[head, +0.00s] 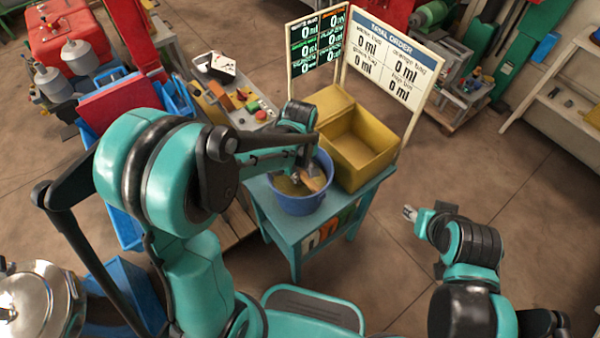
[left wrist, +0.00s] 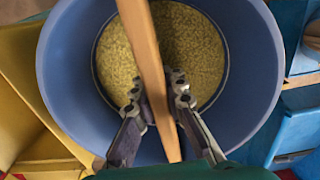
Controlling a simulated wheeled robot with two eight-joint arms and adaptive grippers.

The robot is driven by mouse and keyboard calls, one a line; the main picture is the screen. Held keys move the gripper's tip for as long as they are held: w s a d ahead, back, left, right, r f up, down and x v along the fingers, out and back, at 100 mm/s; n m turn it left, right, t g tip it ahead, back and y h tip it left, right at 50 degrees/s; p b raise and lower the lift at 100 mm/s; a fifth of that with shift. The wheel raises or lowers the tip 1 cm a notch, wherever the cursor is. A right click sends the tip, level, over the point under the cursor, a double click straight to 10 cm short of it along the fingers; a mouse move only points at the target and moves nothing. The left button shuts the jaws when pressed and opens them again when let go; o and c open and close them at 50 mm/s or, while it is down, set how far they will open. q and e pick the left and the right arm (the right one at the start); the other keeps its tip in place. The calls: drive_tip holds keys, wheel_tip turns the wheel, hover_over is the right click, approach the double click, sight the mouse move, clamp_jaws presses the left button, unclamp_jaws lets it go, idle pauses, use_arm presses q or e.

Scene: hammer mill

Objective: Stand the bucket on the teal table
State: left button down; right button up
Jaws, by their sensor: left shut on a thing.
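The blue bucket (head: 300,204) is upright over the left part of the teal table (head: 345,203). I cannot tell whether its base touches the top. It holds yellow grain, seen in the left wrist view (left wrist: 195,50). A wooden bar (left wrist: 143,45), apparently the bucket's handle, crosses its mouth. My left gripper (head: 308,172) is shut on this bar, with one finger on each side of it in the left wrist view (left wrist: 163,92). The bucket's underside is hidden. My right gripper (head: 409,213) is away to the right of the table, clear of the bucket; its fingers are too small to read.
A yellow open box (head: 360,150) stands on the table just right of the bucket. Behind it are a white order board (head: 385,58) and a dark board (head: 316,45). A cluttered bench (head: 225,90) is left of the table.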

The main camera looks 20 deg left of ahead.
use_arm(q)
drive_tip(key=shift+r, duration=0.15)
drive_tip(key=shift+f, duration=0.2)
drive_tip(key=c, duration=1.6)
unclamp_jaws()
drive_tip(key=shift+o, duration=0.2)
drive_tip(key=shift+r, duration=0.1)
